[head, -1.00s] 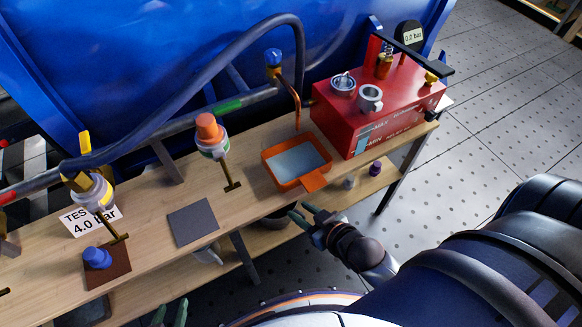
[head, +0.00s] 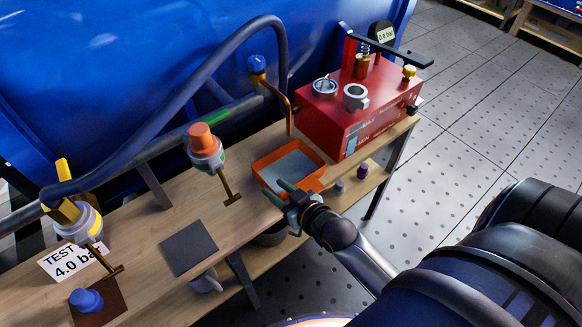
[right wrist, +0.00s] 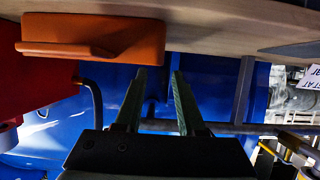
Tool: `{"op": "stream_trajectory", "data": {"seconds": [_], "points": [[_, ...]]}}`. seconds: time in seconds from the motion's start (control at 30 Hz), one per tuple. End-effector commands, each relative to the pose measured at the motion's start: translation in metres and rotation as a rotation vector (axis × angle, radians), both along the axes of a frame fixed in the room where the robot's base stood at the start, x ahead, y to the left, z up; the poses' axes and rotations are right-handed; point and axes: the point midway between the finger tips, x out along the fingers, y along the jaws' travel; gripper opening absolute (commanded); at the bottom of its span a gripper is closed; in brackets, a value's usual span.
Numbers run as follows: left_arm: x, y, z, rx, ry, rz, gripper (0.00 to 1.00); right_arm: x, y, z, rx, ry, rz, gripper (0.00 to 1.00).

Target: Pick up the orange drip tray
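The orange drip tray (head: 312,181) sits on the wooden bench near its front edge, beside the red box. Its inside looks grey. My right gripper (head: 276,190) is at the tray's near left corner, and its fingers overlap the tray in the head view. In the right wrist view the gripper (right wrist: 158,72) is open with nothing between its fingers. There the orange tray (right wrist: 92,38) is at the upper left, beyond and to the side of the fingers. I cannot tell whether they touch it. My left gripper is not in view.
The red box (head: 385,115) stands right of the tray. A copper pipe (head: 291,118) hangs down behind it. An orange-capped valve (head: 203,145) and a dark square mat (head: 189,248) lie to the left. A lower shelf runs under the bench (head: 235,215).

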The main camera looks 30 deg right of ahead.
Motion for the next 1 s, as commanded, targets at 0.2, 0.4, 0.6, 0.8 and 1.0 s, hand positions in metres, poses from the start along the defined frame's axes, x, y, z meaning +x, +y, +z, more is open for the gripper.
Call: {"op": "stream_trajectory", "data": {"seconds": [0.2,0.4,0.6,0.8,1.0], "points": [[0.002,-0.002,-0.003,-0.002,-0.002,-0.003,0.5,0.027,0.002,-0.012,0.0,0.0,0.0,0.39],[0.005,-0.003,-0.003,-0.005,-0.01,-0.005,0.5,0.038,0.003,-0.017,0.0,-0.001,0.0,0.39],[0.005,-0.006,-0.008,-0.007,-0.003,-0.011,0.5,0.064,0.006,-0.032,0.0,-0.002,0.001,0.39],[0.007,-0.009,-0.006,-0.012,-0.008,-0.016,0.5,0.076,0.008,-0.036,-0.001,0.0,0.001,0.39],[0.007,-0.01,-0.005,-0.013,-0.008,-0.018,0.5,0.076,0.007,-0.036,-0.001,0.001,0.001,0.39]]}}
